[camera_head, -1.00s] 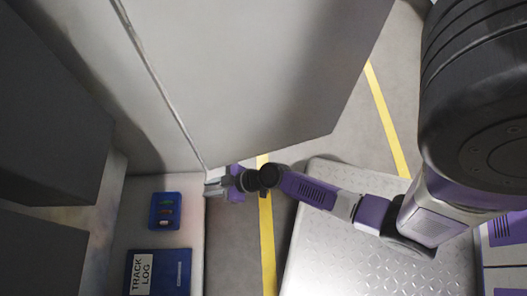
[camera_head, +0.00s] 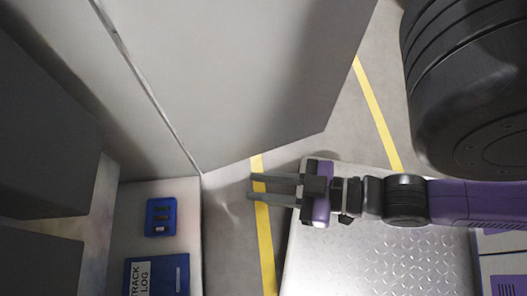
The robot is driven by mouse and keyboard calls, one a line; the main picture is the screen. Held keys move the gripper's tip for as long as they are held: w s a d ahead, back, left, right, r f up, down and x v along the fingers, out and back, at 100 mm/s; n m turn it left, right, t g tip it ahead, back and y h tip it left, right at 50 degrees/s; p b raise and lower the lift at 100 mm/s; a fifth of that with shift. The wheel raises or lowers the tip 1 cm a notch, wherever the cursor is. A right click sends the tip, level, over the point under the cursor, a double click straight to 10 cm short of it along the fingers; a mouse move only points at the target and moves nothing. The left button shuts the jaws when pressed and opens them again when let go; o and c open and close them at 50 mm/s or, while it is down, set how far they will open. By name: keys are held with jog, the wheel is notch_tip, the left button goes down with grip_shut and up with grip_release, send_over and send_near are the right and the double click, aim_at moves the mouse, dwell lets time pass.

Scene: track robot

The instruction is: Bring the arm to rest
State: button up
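My arm reaches in from the right, its purple link (camera_head: 475,203) lying level across the picture. My gripper (camera_head: 253,187) points left, over the yellow floor line and the left edge of the metal plate. Its two grey fingers are parallel with a clear gap between them. It is open, with nothing between the fingers. The fingertips are apart from the grey panel and from the shelf on the left.
A large grey panel (camera_head: 240,80) stands above my gripper. Bare floor with yellow lines (camera_head: 378,112) shows beyond the ridged metal plate (camera_head: 390,265).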

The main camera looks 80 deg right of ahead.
notch_tip(320, 180, up, 37)
jog(key=p, duration=3.7)
jog(key=shift+r, duration=0.15)
jog(key=shift+r+p, duration=0.1)
jog(key=shift+p, duration=0.2)
